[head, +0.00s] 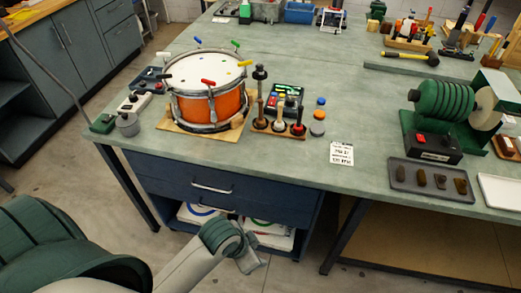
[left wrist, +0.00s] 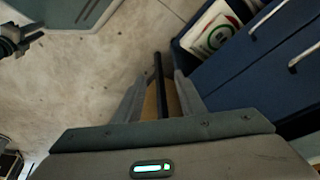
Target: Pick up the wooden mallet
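I cannot clearly make out which thing is the wooden mallet. A wooden rack (head: 285,133) on the bench, right of the orange drum (head: 213,105), holds several upright handled tools. The leftmost tool (head: 260,92) has a dark head on a brown shaft. A small tan wooden piece (head: 237,120) lies at the drum's lower right. My left gripper (head: 252,264) is low in front of the bench, below its top. A dark jaw-like part at that view's left edge may be my right gripper.
The green bench top (head: 365,115) is clear around the white label card (head: 341,153). Blue drawers (head: 165,180) stand below it. A green drum-shaped machine (head: 445,100) and a dark tray (head: 400,176) stand at right.

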